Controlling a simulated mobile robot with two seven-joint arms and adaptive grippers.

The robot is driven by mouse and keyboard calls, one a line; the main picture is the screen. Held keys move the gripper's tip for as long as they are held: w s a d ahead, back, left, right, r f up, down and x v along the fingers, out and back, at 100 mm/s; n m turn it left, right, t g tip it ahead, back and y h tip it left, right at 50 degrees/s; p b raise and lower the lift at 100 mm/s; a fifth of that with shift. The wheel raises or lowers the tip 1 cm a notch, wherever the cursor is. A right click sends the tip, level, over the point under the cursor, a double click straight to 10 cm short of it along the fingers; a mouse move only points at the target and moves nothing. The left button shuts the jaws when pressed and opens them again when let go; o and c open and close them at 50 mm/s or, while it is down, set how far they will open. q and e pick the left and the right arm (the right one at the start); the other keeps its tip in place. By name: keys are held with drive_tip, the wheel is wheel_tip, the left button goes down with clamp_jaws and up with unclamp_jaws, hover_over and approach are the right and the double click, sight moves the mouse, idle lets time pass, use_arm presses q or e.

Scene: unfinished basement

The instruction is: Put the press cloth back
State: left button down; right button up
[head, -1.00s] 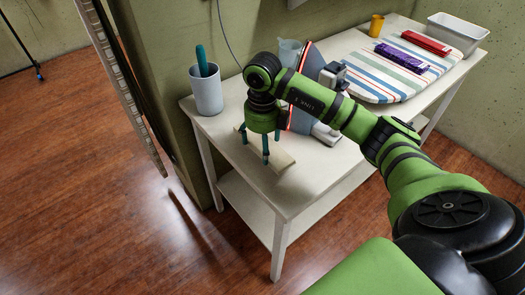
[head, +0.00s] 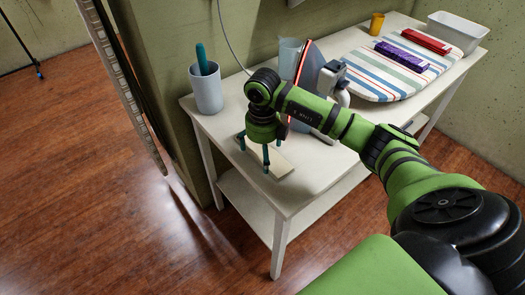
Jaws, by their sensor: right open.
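A flat cream piece (head: 281,168), which may be the folded press cloth, lies on the near end of the white table. My right gripper (head: 256,153) is over it, pointing down, with its teal fingers spread apart around part of the piece. The gripper hides some of the piece, and I cannot tell whether the fingertips touch it or the table. My left gripper is not in view.
An iron (head: 309,72) stands behind my right arm, partly hidden. A grey cup (head: 207,90) with a teal-handled item and a pale blue cup (head: 289,57) are near. The striped ironing board (head: 360,77) bears purple (head: 402,56) and red (head: 425,41) items. A white bin (head: 459,32) stands beyond.

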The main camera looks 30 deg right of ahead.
sight(262, 156)
drive_tip(key=shift+r, duration=0.3)
wheel_tip(262, 156, up, 12)
drive_tip(key=b, duration=0.1)
drive_tip(key=shift+f, duration=0.15)
